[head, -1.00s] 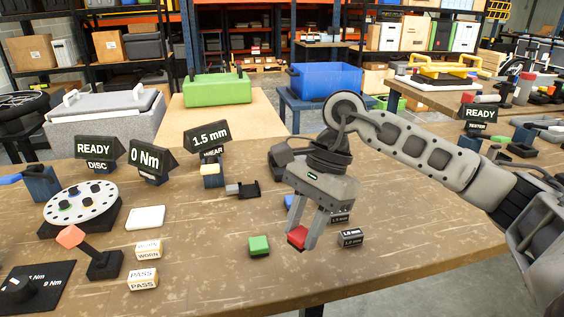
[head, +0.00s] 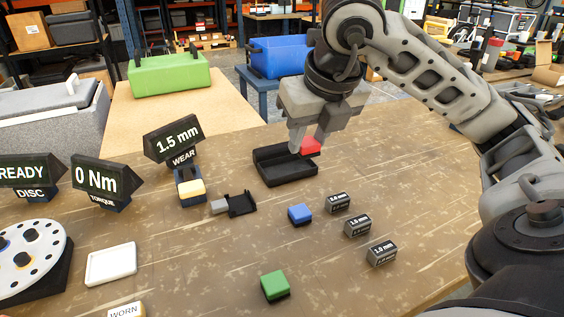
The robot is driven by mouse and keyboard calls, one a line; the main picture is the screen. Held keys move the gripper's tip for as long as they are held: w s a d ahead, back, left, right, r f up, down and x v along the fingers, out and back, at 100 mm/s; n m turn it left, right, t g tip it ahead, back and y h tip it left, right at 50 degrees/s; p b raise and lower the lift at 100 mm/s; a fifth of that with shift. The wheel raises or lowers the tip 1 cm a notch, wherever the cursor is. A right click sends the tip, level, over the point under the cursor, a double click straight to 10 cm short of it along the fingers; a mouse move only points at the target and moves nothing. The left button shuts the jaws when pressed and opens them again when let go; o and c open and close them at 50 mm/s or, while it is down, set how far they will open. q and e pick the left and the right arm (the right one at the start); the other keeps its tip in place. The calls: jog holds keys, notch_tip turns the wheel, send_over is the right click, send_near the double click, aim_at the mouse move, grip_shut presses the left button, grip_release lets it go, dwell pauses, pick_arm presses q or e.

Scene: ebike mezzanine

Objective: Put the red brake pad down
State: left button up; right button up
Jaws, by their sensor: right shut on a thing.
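The red brake pad (head: 311,146) shows at the far right end of a black tray (head: 291,178). My right gripper (head: 308,142) points down over that tray and is shut on the red pad. The fingers hide part of the pad. I cannot tell whether the pad touches the tray or is held just above it. My left gripper is not in view.
A blue pad (head: 300,214), a green pad (head: 275,285) and three grey labelled blocks (head: 357,225) stand in front of the tray. The wear gauge (head: 189,187) and a small black holder (head: 241,203) are to its left. The table's right front is clear.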

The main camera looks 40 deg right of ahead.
send_near(286, 169)
jog(key=shift+w+d+f+p, duration=0.15)
jog(key=shift+w+f+p, duration=0.3)
jog(key=shift+w, duration=0.15)
jog(key=shift+w+d+f, duration=0.15)
jog(key=shift+w+f, duration=0.2)
jog(key=shift+f, duration=0.15)
jog(key=shift+s+x, duration=0.2)
jog(key=shift+x, duration=0.7)
jog(key=shift+s+x, duration=0.2)
jog(key=shift+x, duration=0.65)
jog(key=shift+f, duration=0.25)
jog(key=shift+f, duration=0.15)
jog(key=o, duration=1)
